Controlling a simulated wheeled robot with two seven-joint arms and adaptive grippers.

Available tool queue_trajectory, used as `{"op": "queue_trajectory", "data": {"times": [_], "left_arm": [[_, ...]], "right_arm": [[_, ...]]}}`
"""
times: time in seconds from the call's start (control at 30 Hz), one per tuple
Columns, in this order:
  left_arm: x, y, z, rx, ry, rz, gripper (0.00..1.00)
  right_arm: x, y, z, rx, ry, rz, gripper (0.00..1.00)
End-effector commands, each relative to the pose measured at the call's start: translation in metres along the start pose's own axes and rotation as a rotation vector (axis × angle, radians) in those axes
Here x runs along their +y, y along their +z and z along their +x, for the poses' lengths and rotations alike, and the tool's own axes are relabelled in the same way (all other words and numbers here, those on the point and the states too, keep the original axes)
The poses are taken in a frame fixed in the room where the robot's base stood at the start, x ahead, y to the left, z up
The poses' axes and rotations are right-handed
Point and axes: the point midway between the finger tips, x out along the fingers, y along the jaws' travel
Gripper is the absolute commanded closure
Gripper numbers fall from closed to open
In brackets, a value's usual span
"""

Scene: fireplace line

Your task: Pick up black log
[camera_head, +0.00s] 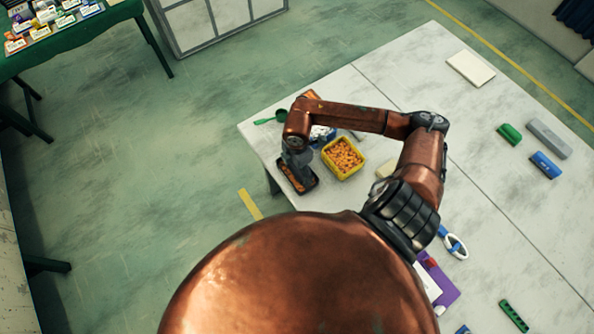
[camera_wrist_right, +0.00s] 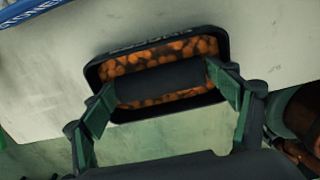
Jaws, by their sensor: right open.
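The black log (camera_wrist_right: 160,82) is a dark cylinder lying across a black tray (camera_wrist_right: 108,67) of orange, ember-like pieces in the right wrist view. My right gripper (camera_wrist_right: 160,86) is open, with one green finger near each end of the log; whether the fingers touch it is not clear. In the head view my right gripper (camera_head: 298,178) points down at the black tray (camera_head: 311,187) near the table's corner, and the log itself is hidden there. My left gripper is not in view.
A yellow container (camera_head: 343,158) of orange pieces stands right beside the black tray on the white table (camera_head: 390,75). A green scoop-like item (camera_head: 274,117) lies behind. Green (camera_head: 509,134) and blue (camera_head: 546,165) objects lie to the right. The table's far middle is clear.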

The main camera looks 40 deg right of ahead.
Motion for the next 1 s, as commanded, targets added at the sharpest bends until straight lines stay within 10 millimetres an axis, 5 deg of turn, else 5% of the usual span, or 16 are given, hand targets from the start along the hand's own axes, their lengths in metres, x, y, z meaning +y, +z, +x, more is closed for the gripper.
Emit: {"op": "queue_trajectory", "data": {"times": [0.6, 1.0], "left_arm": [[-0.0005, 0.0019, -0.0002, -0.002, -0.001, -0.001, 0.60], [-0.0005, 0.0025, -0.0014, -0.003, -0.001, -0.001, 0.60]], "right_arm": [[0.0003, 0.0001, -0.0011, -0.001, 0.001, 0.000, 0.53], [0.0009, 0.0004, -0.0104, -0.001, 0.002, 0.000, 0.53]]}}
